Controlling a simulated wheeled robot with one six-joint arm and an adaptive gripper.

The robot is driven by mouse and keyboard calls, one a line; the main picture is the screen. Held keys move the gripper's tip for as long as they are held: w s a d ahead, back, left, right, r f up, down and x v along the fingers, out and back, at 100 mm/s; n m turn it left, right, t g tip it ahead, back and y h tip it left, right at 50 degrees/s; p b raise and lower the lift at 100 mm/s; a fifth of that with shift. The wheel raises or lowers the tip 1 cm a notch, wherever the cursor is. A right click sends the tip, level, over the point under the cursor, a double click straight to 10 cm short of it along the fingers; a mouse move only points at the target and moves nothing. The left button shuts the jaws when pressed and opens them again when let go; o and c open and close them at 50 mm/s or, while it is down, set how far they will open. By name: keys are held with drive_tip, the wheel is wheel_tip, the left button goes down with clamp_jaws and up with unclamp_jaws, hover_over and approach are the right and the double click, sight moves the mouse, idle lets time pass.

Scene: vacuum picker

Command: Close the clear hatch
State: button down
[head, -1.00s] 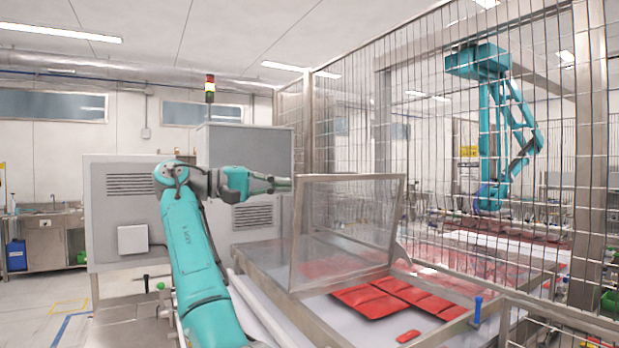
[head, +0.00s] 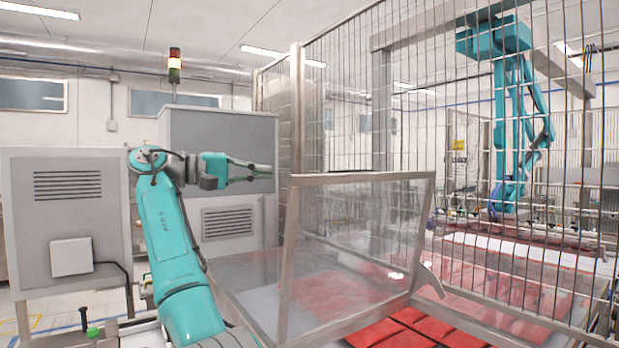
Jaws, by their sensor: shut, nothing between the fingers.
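The clear hatch (head: 350,245) is a transparent panel in a metal frame. It stands raised and tilted over the conveyor, in the middle of the head view. Red packs (head: 400,328) lie on the belt below and behind it, and some show through the panel. My gripper (head: 268,171) is at the end of my teal arm, at the left of the hatch's upper left corner. It is shut with nothing in it. I cannot tell whether it touches the hatch frame; a small gap seems to show.
A wire mesh fence (head: 400,110) runs behind the hatch on the right. A teal picker robot (head: 510,110) hangs behind it. Grey cabinets (head: 70,215) stand at the left, with a signal light (head: 174,66) above. A metal handle (head: 431,279) sits by the hatch's right side.

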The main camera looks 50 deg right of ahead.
drive_tip(key=s+d+f, duration=0.1)
drive_tip(key=s+d, duration=0.6)
drive_tip(key=s, duration=0.1)
drive_tip(key=shift+s+d, duration=0.25)
drive_tip(key=shift+d, duration=0.1)
idle(0.4)
